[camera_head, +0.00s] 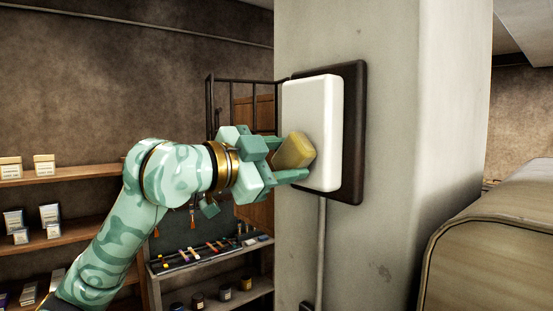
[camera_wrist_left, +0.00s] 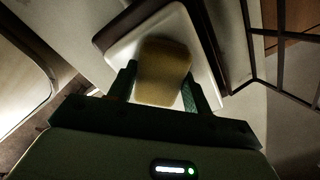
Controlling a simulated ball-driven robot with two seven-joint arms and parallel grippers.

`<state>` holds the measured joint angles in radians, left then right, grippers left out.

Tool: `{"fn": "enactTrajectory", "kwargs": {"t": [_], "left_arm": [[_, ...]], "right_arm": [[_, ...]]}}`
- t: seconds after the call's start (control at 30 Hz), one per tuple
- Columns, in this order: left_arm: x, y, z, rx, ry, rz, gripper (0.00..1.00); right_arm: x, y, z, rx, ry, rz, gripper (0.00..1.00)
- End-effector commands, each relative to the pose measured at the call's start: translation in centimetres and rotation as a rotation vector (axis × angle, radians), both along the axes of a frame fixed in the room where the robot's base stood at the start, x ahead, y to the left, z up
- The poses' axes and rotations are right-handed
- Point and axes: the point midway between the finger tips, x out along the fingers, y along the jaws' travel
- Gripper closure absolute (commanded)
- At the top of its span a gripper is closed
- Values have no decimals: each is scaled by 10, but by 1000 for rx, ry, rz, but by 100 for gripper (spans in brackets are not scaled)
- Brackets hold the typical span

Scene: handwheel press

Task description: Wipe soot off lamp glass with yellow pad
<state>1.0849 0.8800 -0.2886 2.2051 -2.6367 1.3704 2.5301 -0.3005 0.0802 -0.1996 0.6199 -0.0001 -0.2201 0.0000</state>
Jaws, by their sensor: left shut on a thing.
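A white lamp glass (camera_head: 322,110) with rounded corners sits on a dark backing plate (camera_head: 352,150) on a pale pillar. My left gripper (camera_head: 285,160) is shut on the yellow pad (camera_head: 297,150) and holds it tilted against or just in front of the lamp glass. In the left wrist view the pad (camera_wrist_left: 163,72) sits between the two fingers, with the lamp glass (camera_wrist_left: 125,48) behind it. The pad hides part of the glass. No soot is clear on the part that shows. My right gripper is in neither view.
The pillar (camera_head: 400,240) fills the middle right, with a conduit (camera_head: 321,250) below the lamp. Shelves with boxes (camera_head: 45,165) stand at the left. A dark metal railing (camera_head: 222,95) and a rack of tools (camera_head: 210,252) are behind my arm. A rounded tan body (camera_head: 495,250) stands at the right.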

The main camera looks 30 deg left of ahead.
Motion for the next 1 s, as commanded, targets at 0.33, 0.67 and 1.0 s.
{"fn": "enactTrajectory", "kwargs": {"t": [0.33,0.67,1.0], "left_arm": [[-9,-26,0,1,-1,-4,69],[-12,-39,-1,-1,0,-1,69],[-2,-17,-3,-1,2,1,69]], "right_arm": [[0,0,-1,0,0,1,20],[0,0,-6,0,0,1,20],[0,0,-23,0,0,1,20]]}}
